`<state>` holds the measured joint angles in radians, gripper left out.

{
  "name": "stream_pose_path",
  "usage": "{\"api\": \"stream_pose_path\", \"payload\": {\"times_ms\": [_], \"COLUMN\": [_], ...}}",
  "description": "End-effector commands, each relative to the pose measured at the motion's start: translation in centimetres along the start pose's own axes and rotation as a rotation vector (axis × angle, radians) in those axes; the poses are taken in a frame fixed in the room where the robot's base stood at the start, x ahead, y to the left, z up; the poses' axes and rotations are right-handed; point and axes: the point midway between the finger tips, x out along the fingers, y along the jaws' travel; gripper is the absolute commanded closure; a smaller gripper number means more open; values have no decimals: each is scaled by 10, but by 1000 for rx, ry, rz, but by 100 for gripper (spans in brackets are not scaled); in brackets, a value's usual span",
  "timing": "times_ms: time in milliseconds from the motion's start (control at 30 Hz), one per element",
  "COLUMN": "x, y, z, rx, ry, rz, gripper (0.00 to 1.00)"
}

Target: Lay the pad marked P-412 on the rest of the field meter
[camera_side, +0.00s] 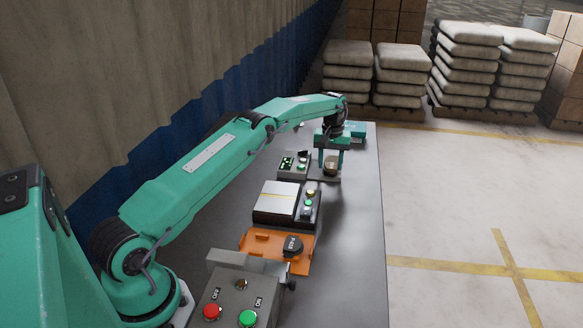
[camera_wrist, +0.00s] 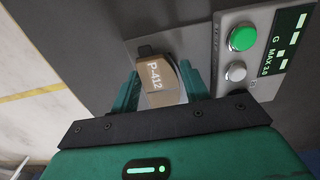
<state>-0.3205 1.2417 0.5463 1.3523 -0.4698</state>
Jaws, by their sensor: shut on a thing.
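The pad marked P-412 (camera_wrist: 160,82) is brown with a darker end, and its marking faces the wrist camera. My gripper (camera_wrist: 159,72) is shut on it, with one green finger on each side. In the side view my gripper (camera_side: 331,158) points down at the far part of the bench, with the pad (camera_side: 331,168) between its fingertips. The field meter (camera_side: 293,165) is a grey box just left of it, with a green button and a display. Its flat grey rest (camera_wrist: 196,42) lies under the pad in the wrist view. I cannot tell whether they touch.
Nearer on the bench (camera_side: 350,270) are a black device with a pale top (camera_side: 274,200), an orange tray (camera_side: 262,245) holding a dark round pad (camera_side: 293,245), and a control box (camera_side: 230,300) with red and green buttons. A teal object (camera_side: 355,130) stands behind my gripper. The bench's right side is clear.

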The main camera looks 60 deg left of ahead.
Motion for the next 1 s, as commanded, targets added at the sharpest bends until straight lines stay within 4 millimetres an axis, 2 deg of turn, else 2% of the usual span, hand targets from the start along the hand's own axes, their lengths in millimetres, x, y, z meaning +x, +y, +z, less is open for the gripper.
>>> {"api": "stream_pose_path", "payload": {"times_ms": [100, 133, 200, 233, 667, 867, 1000], "x": [2, 3, 3, 3, -3, -20, -40], "y": [0, 0, 0, 0, 0, 0, 0], "z": [0, 0, 0, 0, 0, 0, -1], "rx": [0, 0, 0, 0, 0, 0, 0], "ry": [1, -1, -1, -1, 0, 1, 2], "rz": [0, 0, 0, 0, 0, 0, 1], "gripper": [90, 48, 35, 32, 32, 32, 32]}}
